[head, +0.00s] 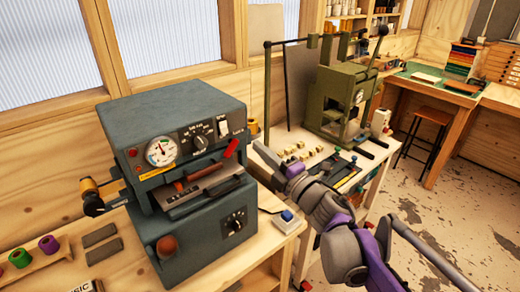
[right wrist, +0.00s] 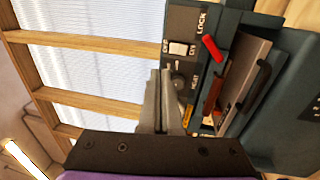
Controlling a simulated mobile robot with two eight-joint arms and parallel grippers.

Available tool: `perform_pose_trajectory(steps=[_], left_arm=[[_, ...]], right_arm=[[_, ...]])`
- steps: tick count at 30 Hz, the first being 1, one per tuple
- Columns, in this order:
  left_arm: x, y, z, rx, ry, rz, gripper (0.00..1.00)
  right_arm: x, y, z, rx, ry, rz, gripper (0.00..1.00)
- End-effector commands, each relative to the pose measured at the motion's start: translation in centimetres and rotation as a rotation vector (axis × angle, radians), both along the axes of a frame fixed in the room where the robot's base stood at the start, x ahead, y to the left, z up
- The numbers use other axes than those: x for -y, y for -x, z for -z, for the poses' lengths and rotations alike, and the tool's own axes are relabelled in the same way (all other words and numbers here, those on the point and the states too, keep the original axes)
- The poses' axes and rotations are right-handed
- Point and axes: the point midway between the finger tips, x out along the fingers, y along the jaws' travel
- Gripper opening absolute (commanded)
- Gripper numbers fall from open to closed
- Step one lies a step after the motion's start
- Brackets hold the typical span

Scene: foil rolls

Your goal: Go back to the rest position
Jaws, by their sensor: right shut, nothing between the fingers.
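My right gripper (head: 262,153) reaches in from the lower right in the head view. Its fingertips are just right of the dark blue-grey foil machine (head: 176,112), apart from its red lever as far as I can tell. In the right wrist view the two fingers (right wrist: 161,88) are together with nothing between them. The machine's front panel (right wrist: 183,75), with its switch, knob and red lever (right wrist: 213,48), lies beyond and to the right of them. My left gripper is not in the head view.
A green press (head: 342,98) stands on the bench behind my right arm. A stool (head: 428,125) and open floor are at the right.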

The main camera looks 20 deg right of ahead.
Motion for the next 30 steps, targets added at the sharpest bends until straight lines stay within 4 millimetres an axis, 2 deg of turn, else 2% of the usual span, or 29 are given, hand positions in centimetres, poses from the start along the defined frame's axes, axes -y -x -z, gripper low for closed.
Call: perform_pose_trajectory(steps=[8, 11, 14, 17, 20, 21, 25, 27, 30], left_arm=[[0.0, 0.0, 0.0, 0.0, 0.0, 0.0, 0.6], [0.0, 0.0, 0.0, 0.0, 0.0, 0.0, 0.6], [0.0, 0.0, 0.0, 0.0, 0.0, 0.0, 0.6], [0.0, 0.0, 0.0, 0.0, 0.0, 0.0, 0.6], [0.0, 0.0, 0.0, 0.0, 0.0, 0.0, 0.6], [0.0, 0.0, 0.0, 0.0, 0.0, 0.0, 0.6], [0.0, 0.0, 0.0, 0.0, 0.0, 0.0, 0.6], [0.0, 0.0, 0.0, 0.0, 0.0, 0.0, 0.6], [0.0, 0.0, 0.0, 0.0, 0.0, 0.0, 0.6]], right_arm=[[0.3, 0.1, 0.1, -0.012, -0.026, 0.024, 0.0], [1.4, 0.5, 0.6, -0.056, -0.13, 0.106, 0.0], [3.4, 1.8, 2.6, -0.152, -0.319, 0.248, 0.0], [5.2, 4.3, 6.6, -0.299, -0.558, 0.411, 0.0], [5.8, 7.9, 12.0, -0.481, -0.791, 0.563, 0.0], [5.6, 9.6, 14.4, -0.563, -0.879, 0.62, 0.0], [3.6, 15.7, 21.6, -0.833, -1.11, 0.784, 0.0], [2.1, 18.6, 24.4, -0.962, -1.193, 0.85, 0.0], [0.1, 22.2, 27.2, -1.11, -1.271, 0.921, 0.0]])
